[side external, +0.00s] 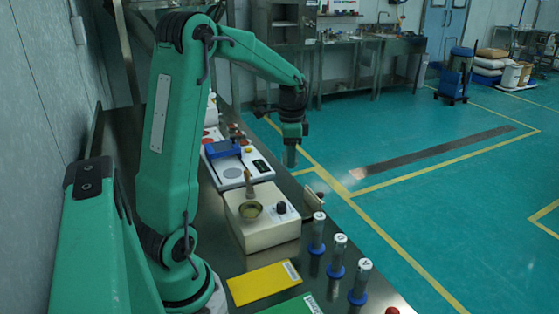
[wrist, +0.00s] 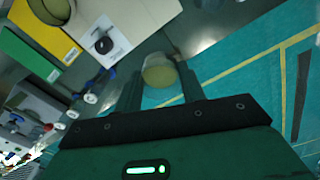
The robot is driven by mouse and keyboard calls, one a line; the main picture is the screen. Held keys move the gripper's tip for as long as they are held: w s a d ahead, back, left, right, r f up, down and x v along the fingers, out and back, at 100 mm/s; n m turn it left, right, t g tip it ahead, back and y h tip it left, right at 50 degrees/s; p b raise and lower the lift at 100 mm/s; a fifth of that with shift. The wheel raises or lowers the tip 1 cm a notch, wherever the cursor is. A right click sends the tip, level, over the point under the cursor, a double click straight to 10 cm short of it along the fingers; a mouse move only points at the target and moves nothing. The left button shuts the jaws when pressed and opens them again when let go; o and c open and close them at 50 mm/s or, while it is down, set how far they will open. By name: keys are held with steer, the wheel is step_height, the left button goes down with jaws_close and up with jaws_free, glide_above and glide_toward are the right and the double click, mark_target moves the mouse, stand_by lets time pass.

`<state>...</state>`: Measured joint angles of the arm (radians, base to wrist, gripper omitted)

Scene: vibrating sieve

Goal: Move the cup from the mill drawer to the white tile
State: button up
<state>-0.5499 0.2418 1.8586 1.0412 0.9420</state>
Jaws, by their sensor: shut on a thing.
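My gripper (side external: 292,140) is raised to the right of the bench, with the floor behind it in the side external view. In the wrist view its two fingers (wrist: 160,80) are shut on a small round cup (wrist: 158,72) with pale yellowish contents or colour. The cup is held clear of any surface. In the side external view the cup is hard to tell from the fingertips. I cannot make out the mill drawer or the white tile with certainty.
Yellow (side external: 264,282) and green sheets lie in front. Several blue-based tubes (side external: 336,257) line the right edge. A white device (side external: 240,170) stands behind the box.

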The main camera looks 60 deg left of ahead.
steer(key=s+a, duration=1.2)
steer(key=a, duration=0.1)
steer(key=shift+d+f, duration=0.15)
steer(key=shift+f, duration=7.55)
steer(key=shift+f, duration=0.1)
steer(key=o, duration=0.9)
step_height(320, 180, up, 12)
